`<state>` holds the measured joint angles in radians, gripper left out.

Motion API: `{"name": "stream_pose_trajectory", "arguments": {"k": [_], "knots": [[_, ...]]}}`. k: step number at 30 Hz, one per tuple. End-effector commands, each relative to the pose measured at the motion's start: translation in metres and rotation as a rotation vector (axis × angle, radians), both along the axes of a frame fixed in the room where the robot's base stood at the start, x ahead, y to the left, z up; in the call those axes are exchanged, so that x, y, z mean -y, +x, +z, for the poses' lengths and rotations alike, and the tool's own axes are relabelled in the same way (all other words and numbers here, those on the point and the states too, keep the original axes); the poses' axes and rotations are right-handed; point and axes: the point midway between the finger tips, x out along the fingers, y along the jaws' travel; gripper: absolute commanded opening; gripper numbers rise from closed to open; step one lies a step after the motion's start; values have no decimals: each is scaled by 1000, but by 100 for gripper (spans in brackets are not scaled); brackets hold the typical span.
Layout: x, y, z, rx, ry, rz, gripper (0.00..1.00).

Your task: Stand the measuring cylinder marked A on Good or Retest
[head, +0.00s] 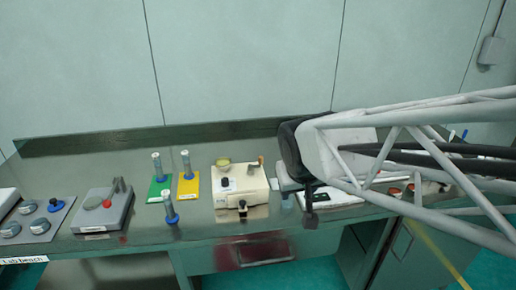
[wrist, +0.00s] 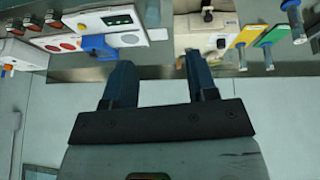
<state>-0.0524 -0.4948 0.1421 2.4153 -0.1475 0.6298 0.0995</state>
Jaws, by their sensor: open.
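Three measuring cylinders with blue bases stand upright on the bench in the head view. One cylinder (head: 156,165) is on the green mat (head: 154,196), one (head: 186,163) is on the yellow mat (head: 188,190), and one (head: 169,207) stands on bare metal in front of them. No letter A, Good or Retest marking is readable. My gripper (head: 309,212) is well to the right of them, open and empty. The wrist view shows its two spread fingers (wrist: 159,72), with the yellow mat (wrist: 247,38) and green mat (wrist: 275,36) off to the right.
A cream sieve machine (head: 240,190) stands between the mats and my gripper. A grey device with a red knob (head: 104,210) and a plate of round metal pieces (head: 38,222) are at the left. A white panel (head: 335,196) lies beside my gripper.

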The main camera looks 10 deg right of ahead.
Motion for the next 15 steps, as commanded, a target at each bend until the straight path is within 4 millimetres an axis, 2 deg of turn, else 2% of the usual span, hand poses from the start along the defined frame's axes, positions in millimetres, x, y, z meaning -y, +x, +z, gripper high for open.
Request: {"name": "stream_pose_trajectory", "arguments": {"k": [1,3,6,10,15], "knots": [[4,-19,2,-26,8,-14,53],[7,-45,0,-73,22,-31,53],[10,-77,-1,-132,42,-47,53],[11,-106,-4,-187,64,-59,53],[11,-123,-6,-220,79,-63,53]]}}
